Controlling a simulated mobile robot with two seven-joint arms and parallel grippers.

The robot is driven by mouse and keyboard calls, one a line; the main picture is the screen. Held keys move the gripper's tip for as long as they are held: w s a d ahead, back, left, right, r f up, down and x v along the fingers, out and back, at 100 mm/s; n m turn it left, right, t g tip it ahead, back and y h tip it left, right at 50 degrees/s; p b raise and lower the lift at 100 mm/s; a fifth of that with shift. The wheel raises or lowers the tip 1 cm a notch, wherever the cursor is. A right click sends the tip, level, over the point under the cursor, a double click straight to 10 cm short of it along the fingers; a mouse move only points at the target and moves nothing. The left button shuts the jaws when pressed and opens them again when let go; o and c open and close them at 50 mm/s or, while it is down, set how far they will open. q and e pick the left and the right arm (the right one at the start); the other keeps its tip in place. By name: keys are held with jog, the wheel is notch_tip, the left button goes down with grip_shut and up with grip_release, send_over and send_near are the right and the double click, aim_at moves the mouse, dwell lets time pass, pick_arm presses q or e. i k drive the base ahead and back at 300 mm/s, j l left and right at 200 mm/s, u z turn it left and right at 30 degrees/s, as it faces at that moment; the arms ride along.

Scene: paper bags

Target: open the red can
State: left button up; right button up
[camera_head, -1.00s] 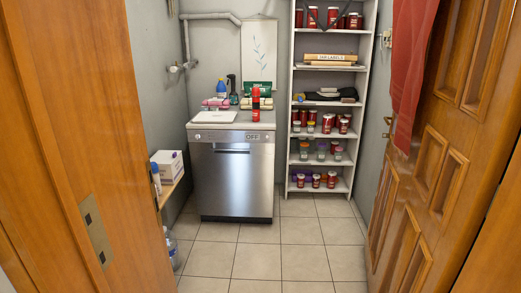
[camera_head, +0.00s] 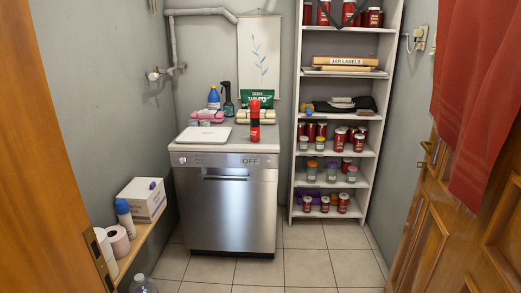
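A red can (camera_head: 255,122) stands upright on the counter top of the steel dishwasher (camera_head: 225,205), near its right side. It has a red top and a dark band around its middle. Its details are too small to tell whether it is open or shut. Neither of my grippers is in view.
A doorway frames the view, with a wooden door (camera_head: 470,200) on the right and a wooden edge on the left. White shelves (camera_head: 298,150) with jars stand right of the dishwasher. A low wooden shelf (camera_head: 142,242) holds a box and rolls. The tiled floor (camera_head: 305,265) ahead is clear.

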aim_at(255, 115)
jog(key=i+j, duration=0.1)
jog(key=i, duration=2.35)
jog(key=l+z, duration=0.05)
jog(key=l, duration=0.05)
